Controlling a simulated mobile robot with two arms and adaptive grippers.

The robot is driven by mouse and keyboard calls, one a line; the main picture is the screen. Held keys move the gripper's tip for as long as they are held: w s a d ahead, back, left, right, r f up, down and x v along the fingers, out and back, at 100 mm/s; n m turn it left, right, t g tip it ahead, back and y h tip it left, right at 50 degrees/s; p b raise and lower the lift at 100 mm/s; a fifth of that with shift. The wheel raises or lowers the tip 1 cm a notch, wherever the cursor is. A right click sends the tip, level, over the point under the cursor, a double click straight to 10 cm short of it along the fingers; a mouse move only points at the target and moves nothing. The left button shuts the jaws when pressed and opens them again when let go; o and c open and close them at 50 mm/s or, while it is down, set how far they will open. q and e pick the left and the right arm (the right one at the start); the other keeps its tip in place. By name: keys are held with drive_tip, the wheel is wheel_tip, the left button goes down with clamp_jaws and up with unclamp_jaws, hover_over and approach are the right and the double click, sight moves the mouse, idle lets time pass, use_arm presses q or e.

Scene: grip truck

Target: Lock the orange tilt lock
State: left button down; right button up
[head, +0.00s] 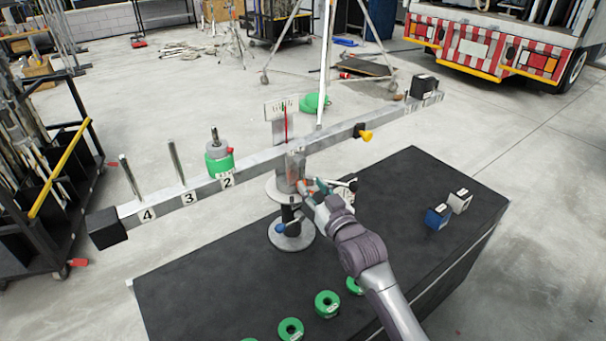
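The balance beam (262,160) runs across the view on a metal post with a round base plate (291,236), on the black table. A small orange part (305,185), which looks like the tilt lock, shows at the post just below the beam's middle. It is largely hidden by my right gripper (313,190). The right gripper is right at this part, with its fingers toward the post. The fingers are too small and overlapped to tell if they are open or closed, or touching the lock. My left gripper is not in view.
A green weight (219,160) sits on a beam peg by number 2. A yellow knob (366,135) is on the beam's right half. Several green rings (291,329) lie at the table's front. A blue cube (437,216) and a white cube (460,201) stand right.

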sight(302, 173)
drive_tip(key=x, duration=0.6)
drive_tip(key=shift+c, duration=0.3)
clamp_jaws()
